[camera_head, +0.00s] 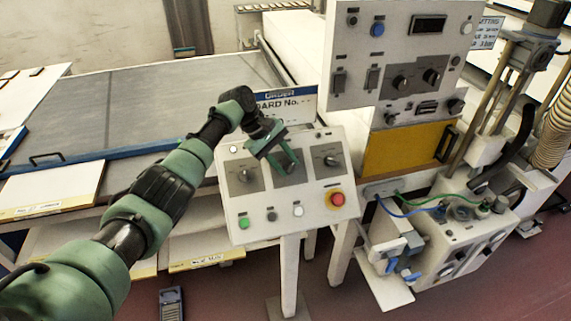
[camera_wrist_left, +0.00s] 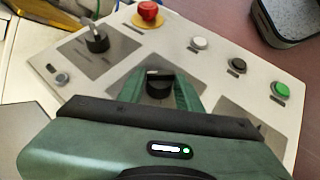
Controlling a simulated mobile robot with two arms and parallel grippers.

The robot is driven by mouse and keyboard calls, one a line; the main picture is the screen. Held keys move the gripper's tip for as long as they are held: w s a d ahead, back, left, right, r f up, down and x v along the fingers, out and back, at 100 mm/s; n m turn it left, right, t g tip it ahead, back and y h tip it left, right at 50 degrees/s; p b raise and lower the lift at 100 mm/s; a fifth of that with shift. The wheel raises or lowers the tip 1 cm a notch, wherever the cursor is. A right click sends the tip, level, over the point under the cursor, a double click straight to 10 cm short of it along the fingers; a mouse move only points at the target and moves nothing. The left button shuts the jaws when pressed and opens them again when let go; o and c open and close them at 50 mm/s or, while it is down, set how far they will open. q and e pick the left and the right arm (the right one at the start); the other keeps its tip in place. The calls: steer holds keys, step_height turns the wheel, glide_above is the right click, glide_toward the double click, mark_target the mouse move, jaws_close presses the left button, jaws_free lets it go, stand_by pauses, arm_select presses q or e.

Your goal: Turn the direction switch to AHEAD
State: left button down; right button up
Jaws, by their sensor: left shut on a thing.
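A pale sloped control panel (camera_head: 287,210) carries three black rotary switches in a row on grey plates. My left gripper (camera_head: 284,165) reaches down over the middle plate. In the left wrist view, its green fingers (camera_wrist_left: 160,88) stand on either side of the middle rotary switch (camera_wrist_left: 159,82) and are shut on it. The knob has a pale mark on top. The left switch (camera_head: 244,175) and right switch (camera_head: 331,160) are clear of the gripper. The labels are too small to read, so I cannot tell which way the held switch points. My right gripper is out of view.
A red emergency button (camera_head: 336,199) and green (camera_head: 243,223), black and white push buttons sit below the switches. A taller instrument panel (camera_head: 400,60) stands behind. A grey conveyor bed (camera_head: 150,105) lies to the left, and a machine with hoses (camera_head: 455,225) stands to the right.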

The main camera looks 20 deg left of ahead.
arm_select(q)
steer(key=shift+s+f, duration=0.15)
steer(key=shift+f, duration=0.05)
steer(key=c, duration=1)
jaws_free()
steer(key=shift+r, duration=0.1)
steer(key=shift+a+r+b, duration=0.3)
steer(key=shift+a+r, duration=0.05)
steer(key=shift+r, duration=0.05)
steer(key=b+v, duration=0.2)
steer(key=v, duration=0.4)
steer(key=shift+a, duration=0.1)
steer(key=shift+r, duration=0.3)
steer(key=shift+a, duration=0.1)
